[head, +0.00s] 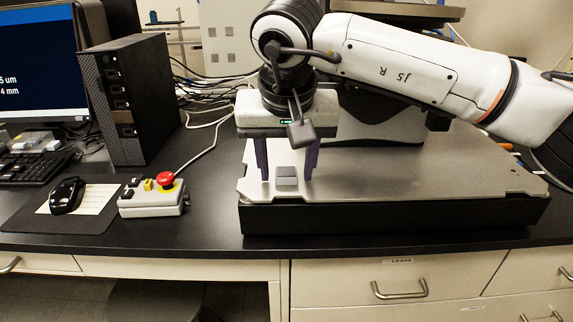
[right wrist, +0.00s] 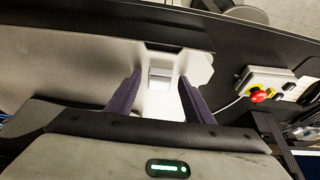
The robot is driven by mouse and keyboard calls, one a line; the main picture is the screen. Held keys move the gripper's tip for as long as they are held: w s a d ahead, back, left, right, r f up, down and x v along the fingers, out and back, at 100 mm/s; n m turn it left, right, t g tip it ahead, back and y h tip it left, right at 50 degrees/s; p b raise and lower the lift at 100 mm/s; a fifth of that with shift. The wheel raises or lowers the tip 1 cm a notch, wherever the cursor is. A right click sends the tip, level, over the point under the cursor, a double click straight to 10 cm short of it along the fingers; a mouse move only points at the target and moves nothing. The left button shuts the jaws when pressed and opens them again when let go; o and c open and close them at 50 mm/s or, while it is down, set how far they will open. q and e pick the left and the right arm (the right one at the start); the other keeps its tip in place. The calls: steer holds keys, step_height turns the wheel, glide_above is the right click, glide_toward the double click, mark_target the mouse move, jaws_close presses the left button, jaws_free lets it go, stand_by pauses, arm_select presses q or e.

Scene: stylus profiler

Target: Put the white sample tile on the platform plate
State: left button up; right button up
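The white sample tile (head: 287,175) is a small pale square, looking grey in the head view. It lies on the front left part of the grey platform plate (head: 400,178). My right gripper (head: 287,178) points down with its two purple fingers apart, one on each side of the tile. In the right wrist view the tile (right wrist: 159,75) shows between the open fingers (right wrist: 160,76), with a gap on both sides. The plate (right wrist: 85,75) also shows there. I cannot tell the exact fingertip height above the plate. My left gripper is not in view.
The plate sits on a black base (head: 390,214) near the bench's front edge. A control box with a red button (head: 166,180) stands to its left, with a mouse (head: 66,195), a black computer tower (head: 130,98) and a monitor (head: 38,65) farther left. Bare bench lies before the box.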

steer(key=shift+r, duration=0.1)
steer(key=shift+r, duration=0.25)
steer(key=v, duration=1.1)
steer(key=shift+s+r, duration=0.25)
steer(key=shift+r, duration=0.05)
